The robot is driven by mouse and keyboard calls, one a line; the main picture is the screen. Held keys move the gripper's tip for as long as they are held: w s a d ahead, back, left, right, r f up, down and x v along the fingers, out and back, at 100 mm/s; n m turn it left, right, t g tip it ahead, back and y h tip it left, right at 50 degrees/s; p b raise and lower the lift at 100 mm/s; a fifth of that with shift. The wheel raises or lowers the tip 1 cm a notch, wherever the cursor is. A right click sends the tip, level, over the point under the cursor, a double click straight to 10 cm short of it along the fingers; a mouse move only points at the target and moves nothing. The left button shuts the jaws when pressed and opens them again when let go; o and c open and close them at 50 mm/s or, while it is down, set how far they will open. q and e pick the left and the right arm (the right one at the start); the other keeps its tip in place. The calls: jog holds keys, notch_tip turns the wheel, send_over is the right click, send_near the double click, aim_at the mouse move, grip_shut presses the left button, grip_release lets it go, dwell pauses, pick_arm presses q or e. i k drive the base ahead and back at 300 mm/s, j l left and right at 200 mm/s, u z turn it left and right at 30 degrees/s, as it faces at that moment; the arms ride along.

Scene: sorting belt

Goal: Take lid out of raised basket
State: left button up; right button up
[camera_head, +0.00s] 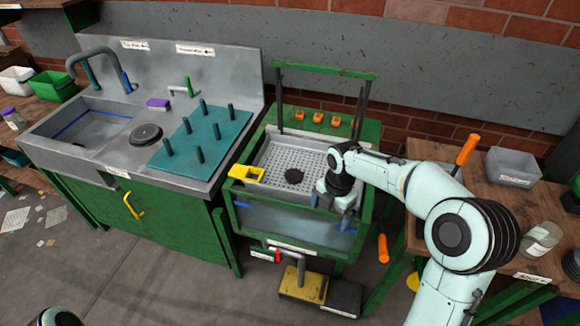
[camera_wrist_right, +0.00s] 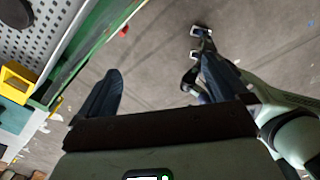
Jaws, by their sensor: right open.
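The raised basket (camera_head: 267,156) is a perforated grey metal tray in a green frame, in the middle of the head view. A dark round lid (camera_head: 294,176) lies on its floor; part of it also shows at the top left corner of the right wrist view (camera_wrist_right: 17,12). My right gripper (camera_head: 333,208) is over the front right part of the basket unit, to the right of the lid and apart from it. Its fingers are spread with nothing between them in the right wrist view (camera_wrist_right: 160,88). My left gripper is not clearly visible.
A yellow block (camera_head: 247,174) sits on the basket's left front corner. A green overhead bar (camera_head: 325,70) stands behind it. To the left is a sink counter with a teal peg board (camera_head: 200,140) and a black disc (camera_head: 146,134). A wooden table (camera_head: 480,180) stands right.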

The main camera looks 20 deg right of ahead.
aim_at(292, 176)
jog(key=i, duration=0.85)
